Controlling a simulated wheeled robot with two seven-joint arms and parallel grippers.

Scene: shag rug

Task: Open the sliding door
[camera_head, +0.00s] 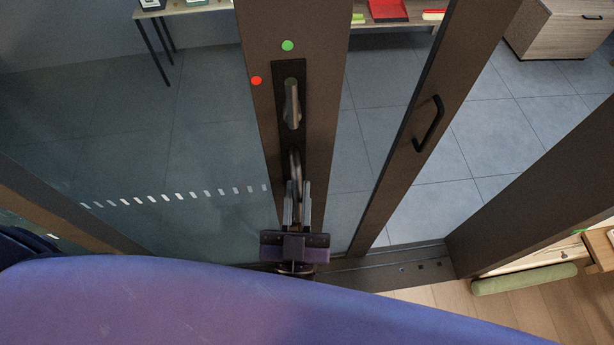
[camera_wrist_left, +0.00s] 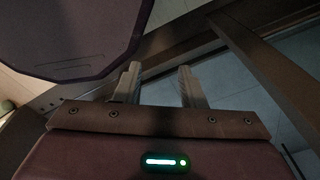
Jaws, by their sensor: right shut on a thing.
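The glass sliding door has a dark upright (camera_head: 265,60) with a green and a red dot on it. A black plate on this upright carries a grey lever (camera_head: 291,104) and, below it, a curved metal handle (camera_head: 294,165). My right gripper (camera_head: 298,196) has its fingers around the lower part of the curved handle and is shut on it. Farther right, another dark upright (camera_head: 423,100) bears a black pull handle (camera_head: 428,124). My left gripper (camera_wrist_left: 158,84) shows only in the left wrist view, with its fingers apart and nothing between them.
An open-looking gap with tiled floor (camera_head: 487,140) lies between the second upright and the right frame post (camera_head: 530,205). A floor track (camera_head: 400,267) runs below. Beyond stand a table (camera_head: 185,9) and a cabinet (camera_head: 560,32). A green cushion (camera_head: 525,279) lies at lower right.

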